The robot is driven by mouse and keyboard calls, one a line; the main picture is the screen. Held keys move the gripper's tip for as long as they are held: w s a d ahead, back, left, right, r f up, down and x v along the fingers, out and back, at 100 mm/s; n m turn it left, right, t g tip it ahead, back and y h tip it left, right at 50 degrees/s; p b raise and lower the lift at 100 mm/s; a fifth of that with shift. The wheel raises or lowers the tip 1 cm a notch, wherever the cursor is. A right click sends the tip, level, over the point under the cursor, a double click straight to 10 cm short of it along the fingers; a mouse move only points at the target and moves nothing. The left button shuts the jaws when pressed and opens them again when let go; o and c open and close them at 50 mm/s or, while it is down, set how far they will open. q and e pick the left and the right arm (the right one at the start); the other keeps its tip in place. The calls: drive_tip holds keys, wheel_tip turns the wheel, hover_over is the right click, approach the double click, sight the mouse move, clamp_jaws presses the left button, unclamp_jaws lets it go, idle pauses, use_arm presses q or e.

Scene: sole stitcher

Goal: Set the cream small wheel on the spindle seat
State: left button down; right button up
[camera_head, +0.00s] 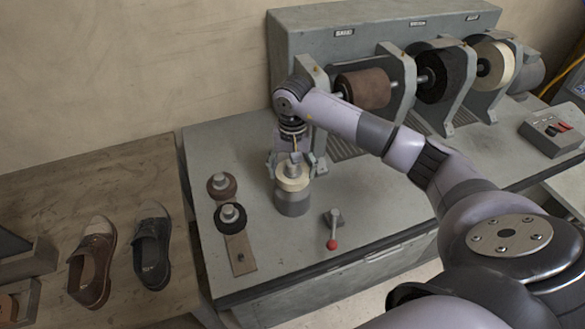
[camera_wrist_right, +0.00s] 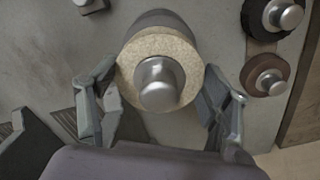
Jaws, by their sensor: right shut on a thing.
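The cream small wheel (camera_head: 292,183) has a silver metal knob on top. My right gripper (camera_head: 292,172) comes from above with a finger on each side of the wheel and is shut on it. The wheel is directly over the grey cylindrical spindle seat (camera_head: 293,206); I cannot tell whether a small gap is left between them. In the right wrist view the cream wheel (camera_wrist_right: 185,65) is between the fingers (camera_wrist_right: 160,85), and the grey seat (camera_wrist_right: 160,18) shows behind its far edge.
A brown small wheel (camera_head: 222,184) and a black one (camera_head: 230,217) sit on a wooden rack (camera_head: 241,258) to the left. A red-knobbed lever (camera_head: 333,228) stands to the right. The machine with large wheels (camera_head: 363,88) is behind. Shoes (camera_head: 152,247) lie on the left table.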

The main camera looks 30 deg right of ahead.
drive_tip(key=shift+f, duration=0.2)
drive_tip(key=o, duration=1.4)
drive_tip(key=shift+o, duration=0.2)
wheel_tip(320, 180, up, 12)
